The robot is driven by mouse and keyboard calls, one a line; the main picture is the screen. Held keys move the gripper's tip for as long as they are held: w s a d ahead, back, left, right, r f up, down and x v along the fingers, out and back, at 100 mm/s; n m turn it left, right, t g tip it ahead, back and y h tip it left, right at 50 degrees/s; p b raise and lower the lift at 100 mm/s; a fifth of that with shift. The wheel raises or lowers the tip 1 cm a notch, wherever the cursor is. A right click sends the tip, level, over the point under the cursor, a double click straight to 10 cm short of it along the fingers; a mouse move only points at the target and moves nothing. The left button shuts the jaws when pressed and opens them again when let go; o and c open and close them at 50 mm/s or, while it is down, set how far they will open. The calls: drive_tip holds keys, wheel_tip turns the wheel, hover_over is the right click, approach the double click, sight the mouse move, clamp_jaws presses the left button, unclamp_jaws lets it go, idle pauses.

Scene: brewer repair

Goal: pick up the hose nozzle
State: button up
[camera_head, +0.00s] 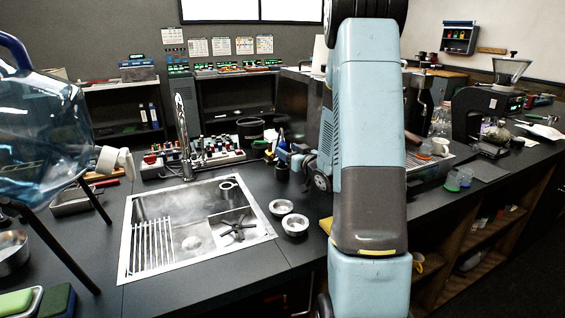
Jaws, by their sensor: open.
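I cannot make out the hose nozzle with certainty. It may be hidden behind my arm or be one of the small dark items near my gripper. My gripper (281,160) shows small and partly covered, left of my big light-blue arm link, over the counter behind the two small white cups. It is open, and I see nothing held in it. The metal sink (172,208) lies to the left, with a tall chrome faucet (182,135) at its back edge. A short grey cylinder (229,190) stands in the sink's back right.
A large blue water jug (40,125) leans in at left on a dark stand. A tool rack (205,155) and a black round container (250,130) stand behind.

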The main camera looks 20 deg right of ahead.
drive_tip(key=w, duration=0.1)
drive_tip(key=w+a, duration=0.1)
drive_tip(key=w, duration=0.3)
drive_tip(key=shift+a, duration=0.3)
clamp_jaws()
drive_tip(key=shift+r, duration=0.15)
wheel_tip(320, 180, up, 16)
idle(1.6)
drive_tip(key=shift+s+d, duration=0.1)
drive_tip(key=shift+s, duration=0.05)
